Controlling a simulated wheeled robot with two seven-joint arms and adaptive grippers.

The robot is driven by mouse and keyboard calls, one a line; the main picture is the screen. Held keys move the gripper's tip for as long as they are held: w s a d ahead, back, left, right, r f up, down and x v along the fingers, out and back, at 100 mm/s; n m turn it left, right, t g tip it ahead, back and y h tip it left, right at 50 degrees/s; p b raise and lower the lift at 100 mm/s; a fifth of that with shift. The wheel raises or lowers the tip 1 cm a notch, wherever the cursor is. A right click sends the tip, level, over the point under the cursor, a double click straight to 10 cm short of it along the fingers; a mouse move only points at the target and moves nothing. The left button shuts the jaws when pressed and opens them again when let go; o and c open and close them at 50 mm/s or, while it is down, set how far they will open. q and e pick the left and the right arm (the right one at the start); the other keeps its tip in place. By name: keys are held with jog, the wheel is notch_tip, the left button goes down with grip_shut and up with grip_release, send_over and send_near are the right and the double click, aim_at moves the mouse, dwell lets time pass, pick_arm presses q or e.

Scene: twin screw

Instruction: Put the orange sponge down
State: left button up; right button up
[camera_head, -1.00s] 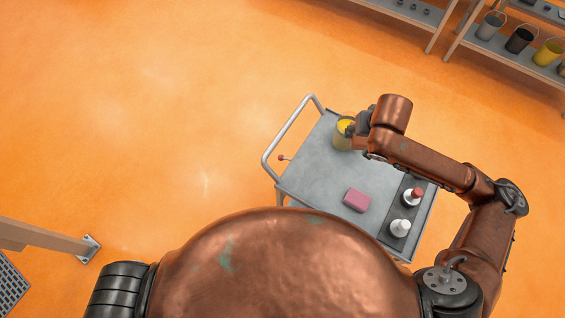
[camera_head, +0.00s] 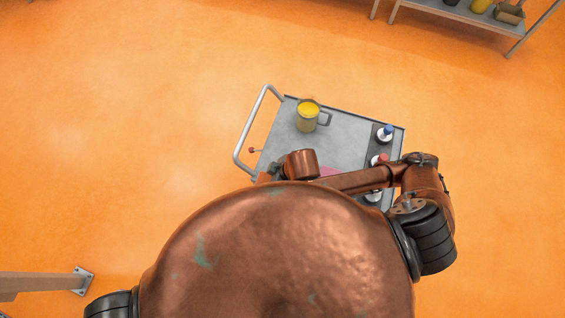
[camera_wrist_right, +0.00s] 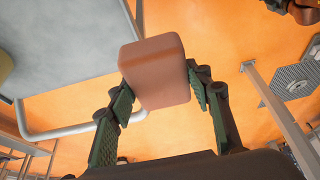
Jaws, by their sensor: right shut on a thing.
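My right gripper (camera_wrist_right: 158,88) is shut on the orange sponge (camera_wrist_right: 155,72), a rounded block held between its two green-padded fingers in the right wrist view. The sponge is in the air, with the orange floor behind it and the grey cart top to its left. In the head view my right gripper (camera_head: 270,174) is near the cart's front left corner, and its wrist and my body hide most of it. I cannot make out the sponge there. My left gripper is not in view.
The grey cart (camera_head: 345,150) bears a yellow-filled mug (camera_head: 307,117) at the back left. A pink sponge (camera_head: 329,171) is partly hidden by my right arm. Blue-capped (camera_head: 386,134) and red-capped (camera_head: 379,159) bottles stand along the right. A handle rail (camera_head: 242,140) edges the left side.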

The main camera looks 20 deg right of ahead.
jog(key=w+d+f+b, duration=0.1)
jog(key=w+d+f, duration=0.1)
jog(key=w, duration=0.1)
jog(key=w+d+f+b, duration=0.1)
jog(key=w+d+f, duration=0.1)
jog(key=w+f, duration=0.1)
jog(key=w+d+f+b, duration=0.2)
jog(key=w+f, duration=0.1)
jog(key=w, duration=0.1)
jog(key=shift+d, duration=0.4)
jog(key=shift+w+d+f, duration=0.3)
jog(key=shift+w+f, duration=0.1)
jog(key=shift+f, duration=0.3)
jog(key=shift+w+d+f, duration=0.1)
jog(key=shift+w+f, duration=0.1)
jog(key=shift+f, duration=1.55)
jog(key=o, duration=1)
jog(key=shift+f, duration=0.1)
